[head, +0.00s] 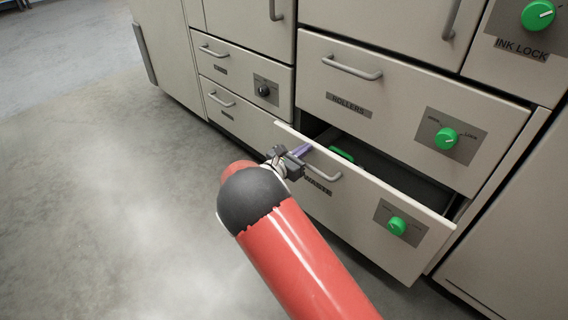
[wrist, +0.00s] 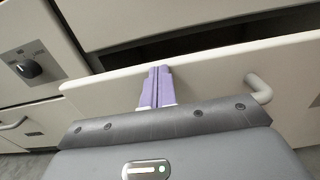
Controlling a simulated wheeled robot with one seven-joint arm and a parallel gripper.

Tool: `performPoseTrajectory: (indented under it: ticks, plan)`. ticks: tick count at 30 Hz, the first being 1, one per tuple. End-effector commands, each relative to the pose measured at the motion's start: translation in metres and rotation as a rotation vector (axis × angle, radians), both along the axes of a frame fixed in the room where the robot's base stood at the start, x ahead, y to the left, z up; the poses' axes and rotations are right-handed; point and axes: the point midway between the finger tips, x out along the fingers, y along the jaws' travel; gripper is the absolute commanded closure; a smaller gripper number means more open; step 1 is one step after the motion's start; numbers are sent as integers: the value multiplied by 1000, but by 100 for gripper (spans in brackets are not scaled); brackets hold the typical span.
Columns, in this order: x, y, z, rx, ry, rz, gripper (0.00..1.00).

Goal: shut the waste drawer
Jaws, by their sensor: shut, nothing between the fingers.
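The waste drawer (head: 350,205) is the bottom drawer, pulled part way out, with its dark inside showing behind the front panel. It has a grey bar handle (head: 325,175), a "WASTE" label and a green knob (head: 397,226). The drawer's front panel also shows in the wrist view (wrist: 215,75). My gripper (head: 303,149) is at the left part of the drawer front, left of the handle. Its purple fingers (wrist: 155,85) are shut with nothing between them, and their tips overlap the panel near its top edge. I cannot tell whether they touch it.
A closed "ROLLERS" drawer (head: 405,110) with a green knob is directly above. Smaller closed drawers (head: 240,75) stand to the left, one with a black knob (head: 264,90). A green thing (head: 341,155) shows inside the waste drawer. Open floor (head: 110,180) lies in front and left.

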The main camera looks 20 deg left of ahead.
Motion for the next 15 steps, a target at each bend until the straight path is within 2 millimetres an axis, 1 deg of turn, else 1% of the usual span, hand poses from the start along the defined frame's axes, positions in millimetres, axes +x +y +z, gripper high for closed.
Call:
performPoseTrajectory:
  ticks: [1, 6, 12, 15]
  plan:
    - [14, -8, -1, -1, -2, -4, 100]
    - [49, -27, -1, -1, -3, -3, 100]
    - [79, -42, -1, -1, -2, -3, 100]
    - [89, -47, 0, 0, -1, -1, 100]
